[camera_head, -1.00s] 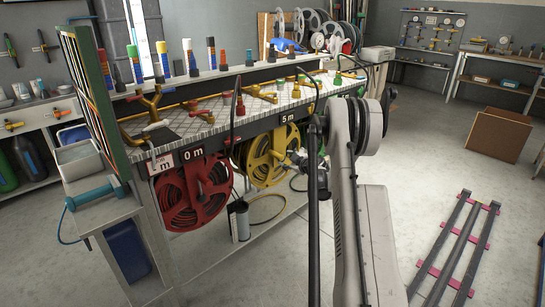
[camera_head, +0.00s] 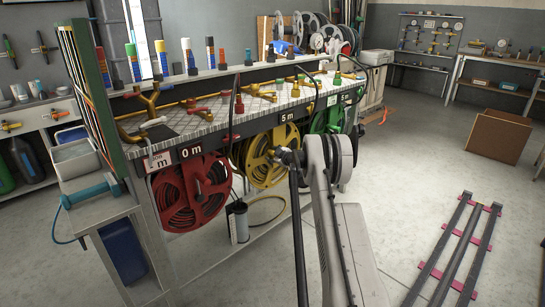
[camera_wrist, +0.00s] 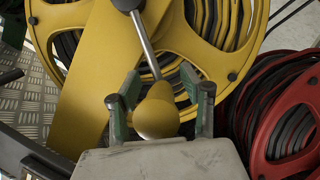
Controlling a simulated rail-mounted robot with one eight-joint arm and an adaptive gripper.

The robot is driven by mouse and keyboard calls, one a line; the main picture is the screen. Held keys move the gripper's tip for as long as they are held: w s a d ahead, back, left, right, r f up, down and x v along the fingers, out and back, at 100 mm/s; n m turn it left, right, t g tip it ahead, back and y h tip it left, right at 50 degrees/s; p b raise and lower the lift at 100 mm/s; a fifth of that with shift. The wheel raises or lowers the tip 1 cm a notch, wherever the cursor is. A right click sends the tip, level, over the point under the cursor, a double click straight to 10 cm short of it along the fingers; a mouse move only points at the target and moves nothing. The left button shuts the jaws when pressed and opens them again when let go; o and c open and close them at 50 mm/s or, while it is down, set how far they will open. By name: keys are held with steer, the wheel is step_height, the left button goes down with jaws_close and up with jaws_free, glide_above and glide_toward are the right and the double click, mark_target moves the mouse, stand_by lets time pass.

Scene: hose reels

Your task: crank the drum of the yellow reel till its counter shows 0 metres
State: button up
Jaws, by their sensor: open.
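The yellow reel (camera_head: 251,158) hangs under the bench front, with its counter (camera_head: 287,117) above it reading 5 m. It fills much of the wrist view (camera_wrist: 185,38). A metal crank rod (camera_wrist: 145,45) runs from its hub to a rounded yellow knob (camera_wrist: 156,118). My gripper (camera_wrist: 161,98) is open, with one finger on each side of the knob. A gap shows on both sides of the knob; its depth between the fingers is hard to judge. In the head view my gripper (camera_head: 284,157) is small and dark at the reel's right part.
A red reel (camera_head: 180,206) with a 0 m counter (camera_head: 191,152) hangs to the left. A green reel (camera_head: 317,123) hangs to the right, partly behind my arm. A grey canister (camera_head: 238,222) stands below the yellow reel.

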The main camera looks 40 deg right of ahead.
steer(key=shift+w, duration=0.1)
jaws_close()
steer(key=shift+a+r, duration=0.15)
stand_by(0.4)
